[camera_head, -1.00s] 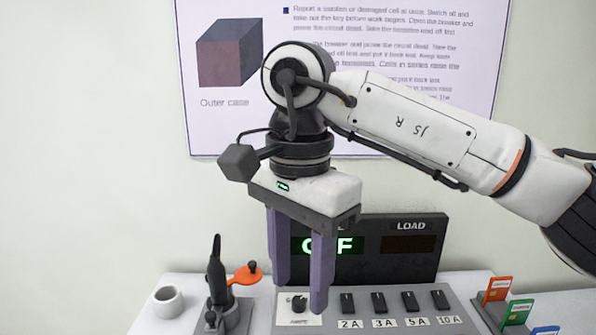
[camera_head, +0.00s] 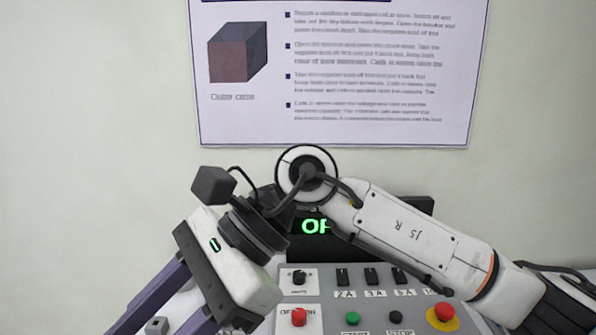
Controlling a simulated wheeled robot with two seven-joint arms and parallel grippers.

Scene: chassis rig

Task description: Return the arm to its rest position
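My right arm (camera_head: 410,235) comes in from the right, its forearm sloping up to the wrist in front of the panel. My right gripper (camera_head: 155,325) is tilted down and to the left. Its two purple fingers stand apart with a gap between them, and their tips run out of the bottom edge. I see nothing held in the visible part of the gap. My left gripper is not in view.
Behind the arm stands a dark display (camera_head: 420,204) with green letters, partly hidden. The grey control panel (camera_head: 372,300) carries black switches, a red knob (camera_head: 299,317), a green button (camera_head: 352,318) and a red stop button (camera_head: 444,312). A poster (camera_head: 330,130) hangs on the wall.

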